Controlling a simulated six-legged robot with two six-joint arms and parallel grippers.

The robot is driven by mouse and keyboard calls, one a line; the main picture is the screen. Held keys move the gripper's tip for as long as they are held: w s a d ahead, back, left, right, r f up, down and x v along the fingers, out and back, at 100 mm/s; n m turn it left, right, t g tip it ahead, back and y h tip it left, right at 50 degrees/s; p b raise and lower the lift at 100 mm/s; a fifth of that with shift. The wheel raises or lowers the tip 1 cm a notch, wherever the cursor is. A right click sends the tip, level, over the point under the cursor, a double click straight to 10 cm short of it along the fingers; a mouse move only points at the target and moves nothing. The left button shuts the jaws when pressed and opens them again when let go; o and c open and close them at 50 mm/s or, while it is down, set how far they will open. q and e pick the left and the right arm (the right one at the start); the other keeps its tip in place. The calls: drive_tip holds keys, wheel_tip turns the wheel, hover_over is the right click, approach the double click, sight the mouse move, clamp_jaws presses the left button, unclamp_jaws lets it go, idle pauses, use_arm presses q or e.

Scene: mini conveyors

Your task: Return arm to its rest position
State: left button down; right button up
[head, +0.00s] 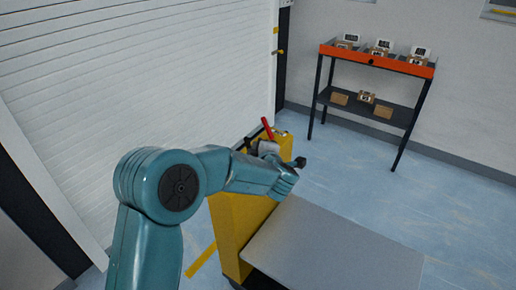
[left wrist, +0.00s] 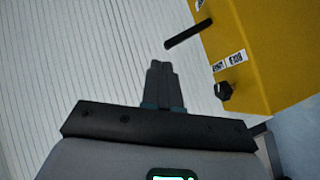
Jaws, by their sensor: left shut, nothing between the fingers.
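My left arm is teal and comes in from the lower left in the head view, bent at a large round joint. Its gripper (head: 300,163) is at the right end of the arm, above a yellow cart-like unit (head: 232,235). In the left wrist view the left gripper's fingers (left wrist: 160,68) are together, with nothing between them. The yellow unit (left wrist: 265,50) is to the right of the fingers there, apart from them in the picture. My right gripper is in neither view.
A flat grey platform (head: 335,245) extends from the yellow unit. A red lever (head: 267,128) stands behind the arm. A white roller shutter (head: 150,75) fills the left. An orange and dark shelf (head: 376,58) with small boxes stands at the back right. Blue floor (head: 430,210) is clear between.

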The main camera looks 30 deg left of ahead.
use_arm(q)
drive_tip(key=shift+a, duration=0.1)
idle(0.4)
drive_tip(key=s+d+f+m+g+h+p, duration=0.1)
drive_tip(key=s+d+f+m+h, duration=0.15)
drive_tip(key=f, duration=0.45)
drive_tip(key=s+d+f+m+g+h+p, duration=0.1)
drive_tip(key=s+f+m, duration=0.25)
drive_tip(key=f, duration=0.35)
drive_tip(key=s+d+f+m+h+p, duration=0.1)
drive_tip(key=s+d+f+m+h, duration=0.15)
drive_tip(key=f, duration=0.45)
drive_tip(key=s+d+f+m+g+h, duration=0.2)
drive_tip(key=s+d+f+m, duration=0.1)
drive_tip(key=s, duration=0.5)
drive_tip(key=s+d+f+m+g+h, duration=0.3)
drive_tip(key=s+d+m, duration=0.2)
drive_tip(key=s+d, duration=0.2)
drive_tip(key=s+d+f+m+g+h, duration=0.2)
drive_tip(key=s+d+m+g+h, duration=0.1)
drive_tip(key=s, duration=0.8)
drive_tip(key=shift+s+d+f+m+p, duration=0.15)
drive_tip(key=shift+d+f+m+p, duration=0.2)
drive_tip(key=shift+d+m, duration=0.5)
drive_tip(key=shift+d, duration=0.1)
